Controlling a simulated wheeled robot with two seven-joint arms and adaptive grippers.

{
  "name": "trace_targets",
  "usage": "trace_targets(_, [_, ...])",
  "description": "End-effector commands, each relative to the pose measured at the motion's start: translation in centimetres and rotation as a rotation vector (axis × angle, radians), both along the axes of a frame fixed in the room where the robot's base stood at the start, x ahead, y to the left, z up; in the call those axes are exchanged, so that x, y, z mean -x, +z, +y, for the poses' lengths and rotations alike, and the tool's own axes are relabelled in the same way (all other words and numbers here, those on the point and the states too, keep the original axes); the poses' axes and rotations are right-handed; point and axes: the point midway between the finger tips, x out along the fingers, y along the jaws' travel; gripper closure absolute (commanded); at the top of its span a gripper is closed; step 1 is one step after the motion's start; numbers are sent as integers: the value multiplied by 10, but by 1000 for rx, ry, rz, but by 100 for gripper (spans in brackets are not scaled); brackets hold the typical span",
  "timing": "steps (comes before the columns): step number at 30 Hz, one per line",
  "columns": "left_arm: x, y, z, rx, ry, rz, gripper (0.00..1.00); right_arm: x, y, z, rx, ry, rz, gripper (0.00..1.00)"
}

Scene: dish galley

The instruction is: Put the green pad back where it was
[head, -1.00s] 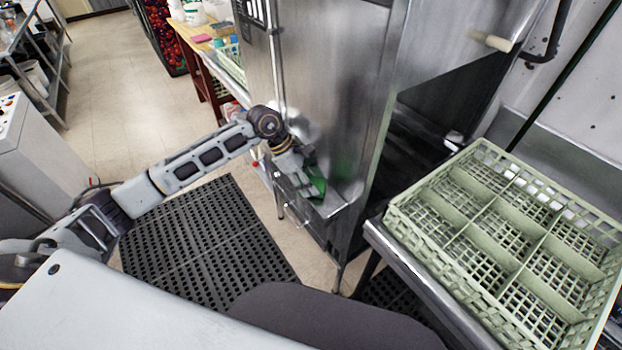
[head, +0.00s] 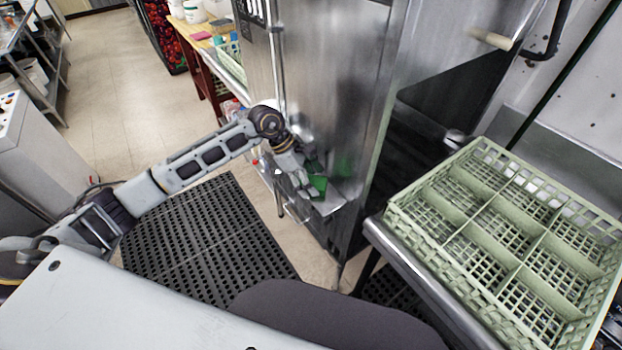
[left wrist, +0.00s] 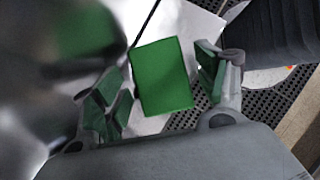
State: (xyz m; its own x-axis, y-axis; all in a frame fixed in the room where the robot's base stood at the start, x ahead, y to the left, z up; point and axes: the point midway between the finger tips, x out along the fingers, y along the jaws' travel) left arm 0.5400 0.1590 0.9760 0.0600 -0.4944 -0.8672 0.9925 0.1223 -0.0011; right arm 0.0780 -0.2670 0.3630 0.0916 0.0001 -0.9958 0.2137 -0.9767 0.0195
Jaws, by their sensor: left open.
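The green pad (head: 319,186) lies on a small metal ledge (head: 332,203) at the front of the tall steel machine. In the left wrist view the pad (left wrist: 162,77) is a flat green block resting on the bright metal. My left gripper (head: 306,184) is over the ledge, with its fingers apart. In the left wrist view its fingers (left wrist: 160,80) stand on either side of the pad, with a visible gap at the right finger. The inner faces of the fingers look green. My right gripper is not in view.
The steel machine (head: 345,100) stands close beside the left gripper and reflects green. A pale green dish rack (head: 480,235) sits on the metal counter at right. A black perforated mat (head: 205,245) covers the floor below the arm.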

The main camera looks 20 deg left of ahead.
Motion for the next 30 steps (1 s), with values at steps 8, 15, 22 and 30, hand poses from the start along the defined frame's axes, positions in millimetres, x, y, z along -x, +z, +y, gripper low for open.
trace_targets(8, [0,1,0,0,0,0,28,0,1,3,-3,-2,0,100])
trace_targets(15, [0,14,7,0,1,-4,28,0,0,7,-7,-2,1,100])
trace_targets(22, [2,42,24,-1,1,-4,28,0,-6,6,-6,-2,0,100])
trace_targets(30, [4,77,43,0,1,-3,28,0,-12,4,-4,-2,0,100])
